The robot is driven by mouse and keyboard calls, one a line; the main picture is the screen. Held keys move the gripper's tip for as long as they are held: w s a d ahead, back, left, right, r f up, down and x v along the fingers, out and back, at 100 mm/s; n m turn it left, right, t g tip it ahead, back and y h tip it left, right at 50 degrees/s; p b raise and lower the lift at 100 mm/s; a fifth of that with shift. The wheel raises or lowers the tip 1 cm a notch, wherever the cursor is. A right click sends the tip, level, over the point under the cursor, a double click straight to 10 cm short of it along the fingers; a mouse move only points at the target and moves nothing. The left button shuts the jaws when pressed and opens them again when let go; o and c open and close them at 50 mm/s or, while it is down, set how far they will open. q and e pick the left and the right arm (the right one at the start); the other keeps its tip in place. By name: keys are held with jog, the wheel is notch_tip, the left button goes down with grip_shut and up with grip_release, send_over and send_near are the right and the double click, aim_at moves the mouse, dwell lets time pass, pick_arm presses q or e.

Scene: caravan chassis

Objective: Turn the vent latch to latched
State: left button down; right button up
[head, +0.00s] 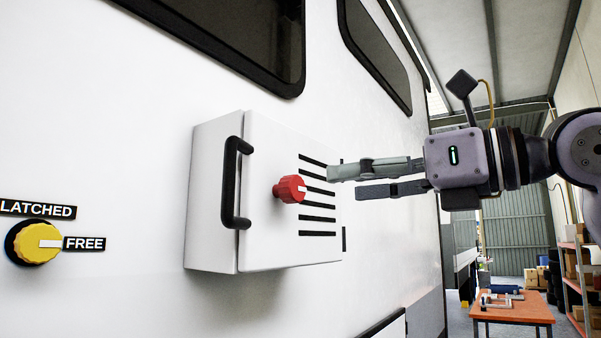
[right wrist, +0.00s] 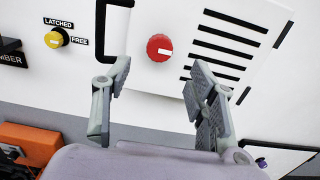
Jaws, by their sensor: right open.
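A yellow knob (head: 36,243) sits in a black ring on the white caravan wall at the lower left of the head view. A LATCHED label (head: 38,208) is above it and a FREE label (head: 84,244) is to its right. Its white pointer mark points right, at FREE. The knob also shows at the upper left of the right wrist view (right wrist: 56,38). My right gripper (head: 345,182) is open and empty, right of the knob, beside the slotted front of a white box. Its two fingers stand apart in the right wrist view (right wrist: 162,78). My left gripper is not in view.
The white box (head: 265,235) juts from the wall between the yellow knob and my right gripper. It carries a black handle (head: 230,184), a red knob (head: 290,189) and black slots. An orange table (head: 513,309) stands far behind at right.

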aim_at(299, 186)
jog(key=p+x, duration=0.3)
jog(key=x, duration=0.5)
jog(key=shift+w+a, duration=0.25)
jog(key=shift+a, duration=0.05)
jog(key=shift+w+a, duration=0.2)
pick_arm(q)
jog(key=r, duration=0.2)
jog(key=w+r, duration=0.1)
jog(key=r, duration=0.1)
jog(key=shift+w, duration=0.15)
pick_arm(e)
jog(key=shift+s+d, duration=0.1)
jog(key=shift+c, duration=0.2)
jog(key=shift+c, duration=0.7)
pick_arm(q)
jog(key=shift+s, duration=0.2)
pick_arm(e)
jog(key=c, duration=1)
